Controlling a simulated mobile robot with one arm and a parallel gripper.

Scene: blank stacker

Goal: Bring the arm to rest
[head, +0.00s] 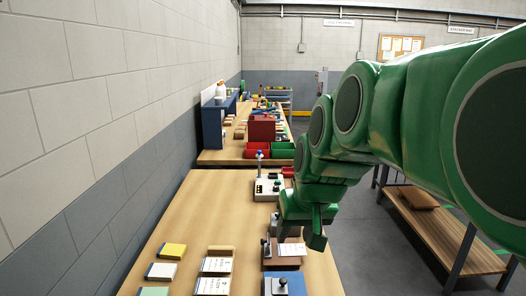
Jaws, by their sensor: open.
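My green arm comes in from the right side of the head view and bends down over the wooden workbench (178,222). My gripper (302,234) is at its end, pointing down above the right edge of the bench, over a brown block with a white label (290,250). Its jaws are open and I see nothing held in them. The gripper hides part of the bench edge and the things behind it. I cannot tell how far it is above the block.
A white control box (268,187) with a joystick stands behind the gripper. Blue fixtures (284,284) and several labelled blocks (216,264) lie near the front. A second bench (222,156) holds red and green bins.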

